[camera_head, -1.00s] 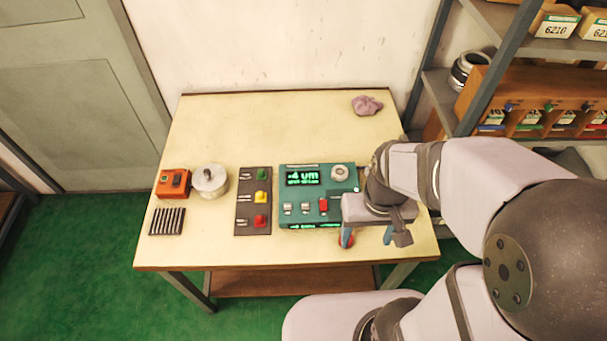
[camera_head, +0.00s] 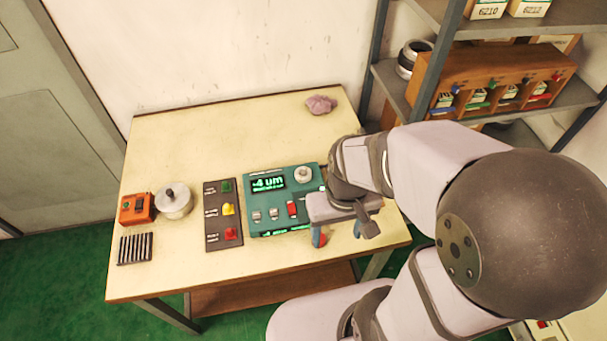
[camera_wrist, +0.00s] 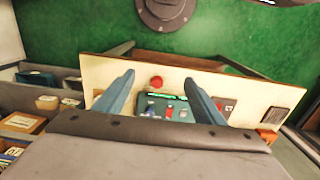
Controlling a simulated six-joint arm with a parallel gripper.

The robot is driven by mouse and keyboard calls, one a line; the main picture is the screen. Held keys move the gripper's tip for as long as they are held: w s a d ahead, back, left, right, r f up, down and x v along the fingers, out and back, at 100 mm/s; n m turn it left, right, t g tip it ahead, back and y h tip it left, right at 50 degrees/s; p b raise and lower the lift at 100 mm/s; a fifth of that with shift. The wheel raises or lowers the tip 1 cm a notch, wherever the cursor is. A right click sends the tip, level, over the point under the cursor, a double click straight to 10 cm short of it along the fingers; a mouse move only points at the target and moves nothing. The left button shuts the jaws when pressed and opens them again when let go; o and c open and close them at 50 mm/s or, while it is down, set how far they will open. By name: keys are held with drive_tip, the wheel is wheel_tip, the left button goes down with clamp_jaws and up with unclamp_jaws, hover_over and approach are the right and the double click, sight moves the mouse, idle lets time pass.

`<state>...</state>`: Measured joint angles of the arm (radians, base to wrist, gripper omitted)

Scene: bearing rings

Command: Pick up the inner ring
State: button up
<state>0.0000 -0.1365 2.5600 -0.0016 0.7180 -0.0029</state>
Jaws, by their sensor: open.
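My gripper (camera_head: 337,233) is open, its two blue fingers pointing down over the front right of the table, right of the teal gauge box (camera_head: 262,222). In the wrist view the fingers (camera_wrist: 159,80) stand apart with nothing held between them. No ring can be made out for certain as the inner ring. A stack of dark and pale rings (camera_head: 411,60) sits on the shelf at the right, far from my gripper. A small pale round part (camera_head: 303,174) is on the gauge box; I cannot tell whether it is a ring.
A red round object (camera_wrist: 156,82) is on the table, partly behind a finger in the head view. A button panel (camera_head: 223,215), a metal pot (camera_head: 174,202), an orange box (camera_head: 137,209) and a black slotted block (camera_head: 135,248) stand left. A purple cloth (camera_head: 321,105) lies behind. The table's back left is clear.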

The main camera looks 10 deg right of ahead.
drive_tip(key=shift+f, duration=0.1)
idle(0.7)
wheel_tip(320, 180, down, 8)
drive_tip(key=s+a+g+b, duration=0.1)
drive_tip(key=s+g+b, duration=0.1)
drive_tip(key=b, duration=0.3)
drive_tip(key=w+f+b, duration=0.1)
drive_tip(key=w+f, duration=0.2)
drive_tip(key=w, duration=0.2)
drive_tip(key=w+a+f+n+t+h+b, duration=0.1)
drive_tip(key=w+f+b, duration=0.1)
drive_tip(key=w, duration=0.4)
drive_tip(key=w+f+n+b, duration=0.1)
drive_tip(key=w+f, duration=0.3)
drive_tip(key=w, duration=0.1)
drive_tip(key=shift+w+a+t+h, duration=0.2)
drive_tip(key=shift+a+t+h, duration=0.1)
drive_tip(key=shift+h, duration=0.1)
drive_tip(key=w+r+m+t, duration=0.1)
drive_tip(key=w+r+m, duration=0.1)
drive_tip(key=w, duration=0.2)
drive_tip(key=w+r+m+t, duration=0.2)
drive_tip(key=w+m, duration=0.1)
drive_tip(key=w, duration=0.2)
drive_tip(key=w+r+m+t, duration=0.1)
drive_tip(key=w+r+m, duration=0.1)
drive_tip(key=w, duration=0.3)
drive_tip(key=shift+d+r+m+h, duration=0.2)
drive_tip(key=shift+m+h, duration=0.1)
drive_tip(key=shift+m, duration=0.3)
